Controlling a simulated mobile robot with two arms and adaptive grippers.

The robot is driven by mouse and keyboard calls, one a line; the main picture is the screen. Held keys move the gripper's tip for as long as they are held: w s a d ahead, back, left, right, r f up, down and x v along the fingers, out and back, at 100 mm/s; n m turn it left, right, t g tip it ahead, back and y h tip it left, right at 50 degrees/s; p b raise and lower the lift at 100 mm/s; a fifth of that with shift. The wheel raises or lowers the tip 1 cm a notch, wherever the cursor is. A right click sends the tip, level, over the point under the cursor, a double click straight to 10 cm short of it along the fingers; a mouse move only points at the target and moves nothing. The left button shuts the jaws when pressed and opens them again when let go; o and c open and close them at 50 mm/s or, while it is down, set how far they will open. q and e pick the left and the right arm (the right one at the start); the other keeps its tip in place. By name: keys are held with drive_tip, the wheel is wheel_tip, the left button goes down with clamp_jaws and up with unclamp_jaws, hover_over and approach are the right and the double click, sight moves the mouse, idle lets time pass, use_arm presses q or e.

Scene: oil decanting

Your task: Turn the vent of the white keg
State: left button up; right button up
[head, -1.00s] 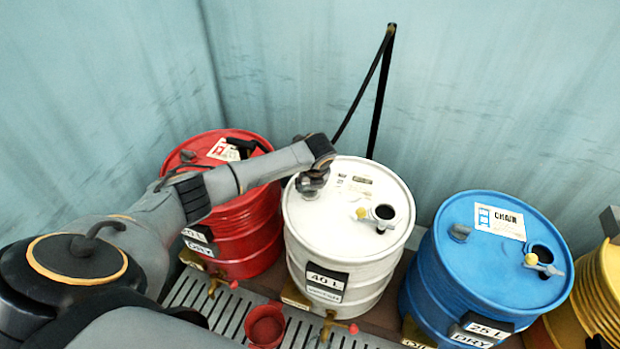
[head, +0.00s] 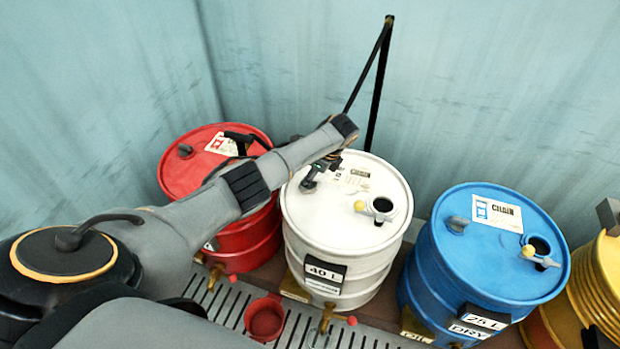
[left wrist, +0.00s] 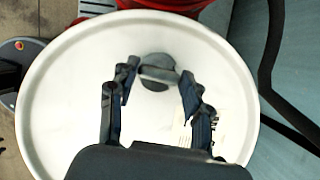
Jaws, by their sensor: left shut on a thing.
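The white keg (head: 345,240) stands in the middle of the row, with a label reading 40 L on its front. Its lid fills most of the left wrist view (left wrist: 60,110). The vent, a grey round knob with a raised bar (left wrist: 157,72), sits near the lid's edge. My left gripper (left wrist: 157,76) is over the lid with its two fingers on either side of the vent's bar, shut on it. In the head view my left gripper (head: 309,184) is at the left part of the lid, and the vent is mostly hidden there. My right gripper is not in view.
A red keg (head: 178,180) stands to the left, partly behind my left arm. A blue keg (head: 490,245) and a yellow keg (head: 605,280) stand to the right. A red cup (head: 265,318) sits on the grating in front. A black post (head: 378,90) stands behind.

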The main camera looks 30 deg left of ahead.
use_arm(q)
drive_tip(key=shift+n+g, duration=0.3)
drive_tip(key=shift+n, duration=0.3)
drive_tip(key=shift+a+n+b, duration=0.1)
drive_tip(key=shift+n+b, duration=0.2)
drive_tip(key=shift+b, duration=0.05)
drive_tip(key=o, duration=1.2)
drive_tip(key=shift+c, duration=0.2)
drive_tip(key=shift+r, duration=0.1)
drive_tip(key=v, duration=1.2)
drive_tip(key=shift+w, duration=0.1)
